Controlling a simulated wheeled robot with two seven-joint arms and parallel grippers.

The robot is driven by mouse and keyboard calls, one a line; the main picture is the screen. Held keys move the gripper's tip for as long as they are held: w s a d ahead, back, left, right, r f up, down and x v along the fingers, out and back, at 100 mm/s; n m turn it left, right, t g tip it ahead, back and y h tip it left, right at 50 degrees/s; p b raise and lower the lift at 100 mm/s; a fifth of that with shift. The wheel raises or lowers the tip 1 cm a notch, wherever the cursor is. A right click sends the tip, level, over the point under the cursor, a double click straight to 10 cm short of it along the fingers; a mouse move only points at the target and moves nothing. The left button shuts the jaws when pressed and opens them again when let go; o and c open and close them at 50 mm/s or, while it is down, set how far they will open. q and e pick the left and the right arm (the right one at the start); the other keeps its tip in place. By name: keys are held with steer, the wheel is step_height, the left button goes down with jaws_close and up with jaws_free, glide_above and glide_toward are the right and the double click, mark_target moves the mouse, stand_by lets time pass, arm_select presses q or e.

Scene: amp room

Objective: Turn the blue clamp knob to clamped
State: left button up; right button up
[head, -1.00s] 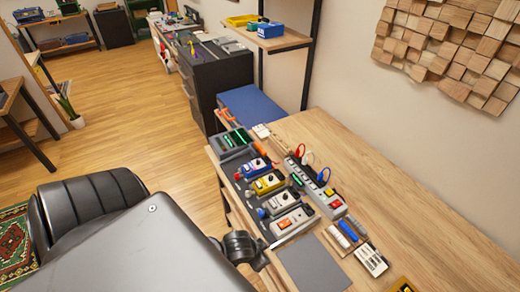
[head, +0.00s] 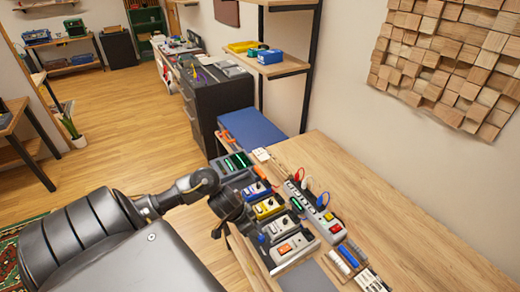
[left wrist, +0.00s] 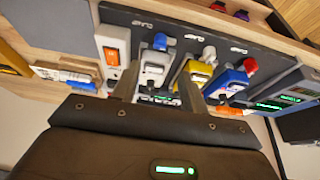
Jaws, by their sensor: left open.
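A blue knob (head: 261,238) stands at the near end of a white clamp-like unit (head: 281,228) on a dark panel on the bench. In the left wrist view the blue knob (left wrist: 160,41) is upper centre, on the white unit (left wrist: 154,68). In the head view my left gripper (head: 230,207) is over the near edge of the panel, left of the knob. The gap to the knob is unclear. My right gripper is not in view.
Yellow (head: 268,207) and blue (head: 257,190) units sit beyond the white one; a unit with an orange switch (head: 290,248) is nearer. A power strip (head: 325,222) with plugs lies behind them. The bench top (head: 400,225) is clear to the right.

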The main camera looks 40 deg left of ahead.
mark_target(261, 236)
arm_select(q)
steer(key=x, duration=1)
steer(key=shift+f, duration=0.1)
jaws_close()
